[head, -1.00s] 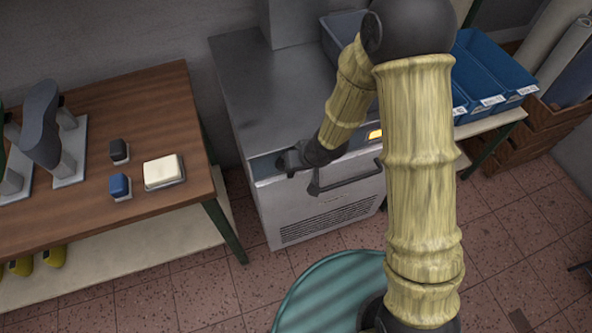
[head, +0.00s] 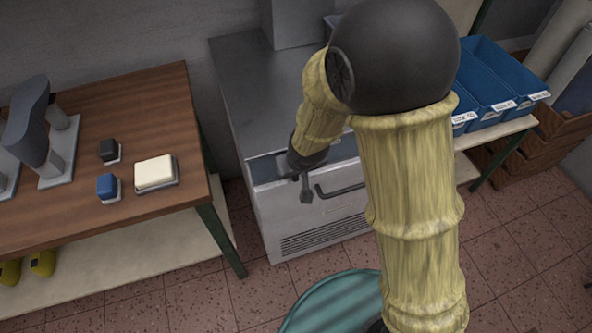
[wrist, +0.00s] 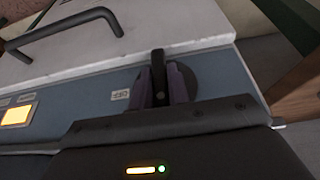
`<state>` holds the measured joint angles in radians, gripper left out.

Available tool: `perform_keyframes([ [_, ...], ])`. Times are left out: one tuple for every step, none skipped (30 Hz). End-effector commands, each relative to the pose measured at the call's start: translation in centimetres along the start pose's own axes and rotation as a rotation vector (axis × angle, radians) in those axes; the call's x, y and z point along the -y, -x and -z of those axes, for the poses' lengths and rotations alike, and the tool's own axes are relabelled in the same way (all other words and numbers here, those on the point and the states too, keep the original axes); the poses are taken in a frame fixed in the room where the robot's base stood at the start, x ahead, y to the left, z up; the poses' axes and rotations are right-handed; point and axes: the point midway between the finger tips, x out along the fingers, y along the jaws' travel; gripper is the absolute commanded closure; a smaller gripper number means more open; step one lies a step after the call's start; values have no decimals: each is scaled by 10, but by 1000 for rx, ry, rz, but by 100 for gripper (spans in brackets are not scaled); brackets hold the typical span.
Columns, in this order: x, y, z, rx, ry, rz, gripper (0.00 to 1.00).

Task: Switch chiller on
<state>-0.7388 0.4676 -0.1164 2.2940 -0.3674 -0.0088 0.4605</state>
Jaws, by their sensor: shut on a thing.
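The chiller (head: 250,90) is a grey steel cabinet with a blue-grey control strip above its front door. In the wrist view the strip (wrist: 85,98) carries a lit orange indicator (wrist: 16,115) and a small label (wrist: 120,95) that appears to read OFF. A dark round knob (wrist: 190,78) with a black bar grip (wrist: 158,65) sits beside the label. My gripper (wrist: 161,88) is shut on the bar, one purplish finger on each side. In the head view my gripper (head: 305,186) is at the strip's left end; the knob and indicator are hidden there.
The door handle (head: 340,189) juts out right of my gripper in the head view. A wooden workbench (head: 130,95) with blocks and grey lasts stands left. Blue bins (head: 507,72) sit on a shelf at right. A narrow floor gap separates bench and chiller.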

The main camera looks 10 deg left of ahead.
Motion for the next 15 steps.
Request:
perform_keyframes([
  [0,-2,-5,13,3,-2,100],
  [0,-2,-5,13,3,-2,100],
  [0,-2,-5,14,3,-2,100],
  [0,-2,-5,14,3,-2,100],
  [0,-2,-5,14,3,-2,100],
  [0,-2,-5,14,3,-2,100],
  [0,-2,-5,14,3,-2,100],
  [0,-2,-5,14,3,-2,100],
  [0,-2,-5,14,3,-2,100],
  [0,-2,-5,14,3,-2,77],
  [0,-2,-5,13,3,-2,71],
  [0,-2,-4,12,3,-2,63],
  [0,-2,-4,10,3,-2,61],
  [0,-1,-3,9,2,-2,61],
  [0,-1,-3,8,2,-1,61],
])
